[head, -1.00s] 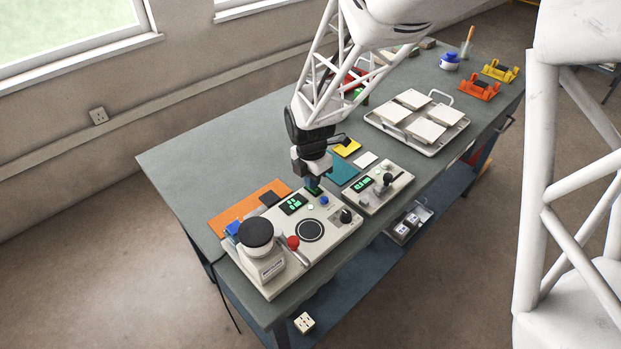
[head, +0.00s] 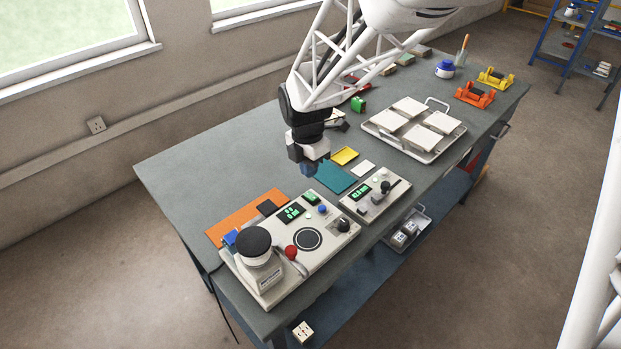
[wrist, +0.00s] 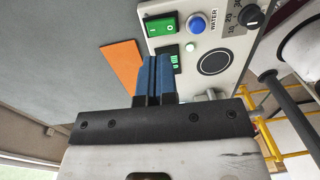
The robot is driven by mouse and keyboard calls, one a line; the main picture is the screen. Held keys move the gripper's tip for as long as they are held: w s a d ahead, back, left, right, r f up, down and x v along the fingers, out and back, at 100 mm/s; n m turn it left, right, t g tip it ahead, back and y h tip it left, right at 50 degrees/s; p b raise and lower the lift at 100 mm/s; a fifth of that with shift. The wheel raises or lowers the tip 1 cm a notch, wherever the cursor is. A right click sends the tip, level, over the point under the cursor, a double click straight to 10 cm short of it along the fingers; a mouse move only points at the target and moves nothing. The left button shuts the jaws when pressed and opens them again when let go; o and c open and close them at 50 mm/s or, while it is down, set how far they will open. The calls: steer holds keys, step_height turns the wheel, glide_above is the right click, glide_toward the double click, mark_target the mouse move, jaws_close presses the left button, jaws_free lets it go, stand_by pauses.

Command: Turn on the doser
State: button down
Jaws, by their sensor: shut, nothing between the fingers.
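The pale machine with a round black top, which looks like the doser (head: 331,254), stands at the table's front left. Its green rocker switch (head: 311,197) also shows in the wrist view (wrist: 161,26), marked I and 0. Beside it are a blue button (wrist: 197,24) labelled WATER and a small lit green lamp (wrist: 190,46). Its display (head: 292,213) glows with green digits. My gripper (head: 309,172) is shut and empty, above the table just behind the switch and apart from it. In the wrist view its blue fingers (wrist: 154,66) are together and hide part of the display.
A smaller pale machine (head: 366,209) with a lit display stands to the right. Orange (head: 240,222), teal (head: 334,177) and yellow (head: 344,156) sheets lie flat nearby. A tray (head: 414,154) of pale tiles is further back. The table's left rear is clear.

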step_height(320, 180, up, 7)
steer(key=shift+w+a, duration=0.15)
stand_by(0.4)
steer(key=s+d+r+m+t, duration=0.2)
steer(key=s+d+r+m, duration=0.5)
steer(key=s+d+m, duration=0.55)
steer(key=s+d+m+t, duration=0.1)
steer(key=s+d+m, duration=0.7)
steer(key=s+m, duration=0.5)
steer(key=shift+d+r+m, duration=0.2)
steer(key=shift+r+m, duration=0.05)
steer(key=shift+m, duration=0.6)
steer(key=c, duration=1.8)
jaws_free()
